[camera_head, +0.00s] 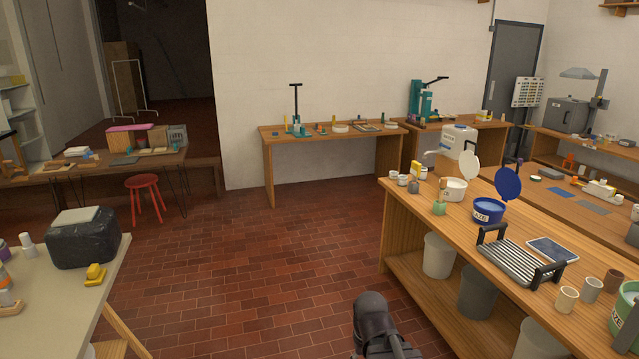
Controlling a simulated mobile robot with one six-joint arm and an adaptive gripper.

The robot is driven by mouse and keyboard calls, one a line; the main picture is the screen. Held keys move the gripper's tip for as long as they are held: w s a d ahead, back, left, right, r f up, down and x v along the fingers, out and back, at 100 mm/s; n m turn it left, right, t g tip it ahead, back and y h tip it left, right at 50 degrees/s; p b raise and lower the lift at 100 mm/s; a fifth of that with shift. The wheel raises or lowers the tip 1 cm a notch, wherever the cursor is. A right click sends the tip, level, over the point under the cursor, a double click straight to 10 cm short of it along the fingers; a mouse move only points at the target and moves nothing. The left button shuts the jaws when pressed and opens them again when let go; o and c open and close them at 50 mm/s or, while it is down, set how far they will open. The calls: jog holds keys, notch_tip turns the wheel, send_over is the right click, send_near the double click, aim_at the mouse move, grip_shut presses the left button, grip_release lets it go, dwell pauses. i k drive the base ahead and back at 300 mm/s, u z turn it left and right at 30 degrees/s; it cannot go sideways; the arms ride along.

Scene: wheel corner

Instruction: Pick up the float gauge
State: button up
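I cannot make out a float gauge for certain in the head view. On the right wooden bench (400,192), a small green container (439,208) has something thin and upright in it, too small to identify. Beside it are a small grey cup (413,187) and a white tub (453,193) with its lid up. A blue glaze tub (487,214) with its blue lid raised stands closer. A dark part of my arm shows at the bottom centre, left of this bench. My gripper's fingers do not show.
A black ribbed rack (518,262) with upright handles and several cups stand on the right bench. Bins (438,256) stand beneath it. A red stool (145,197) and a table corner (60,315) are left. The brick floor (255,260) between is clear.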

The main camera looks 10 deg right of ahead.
aim_at(415, 169)
jog(key=z, duration=0.1)
jog(key=i, duration=1.6)
jog(key=z, duration=0.65)
jog(key=i, duration=1.55)
jog(key=z, duration=0.4)
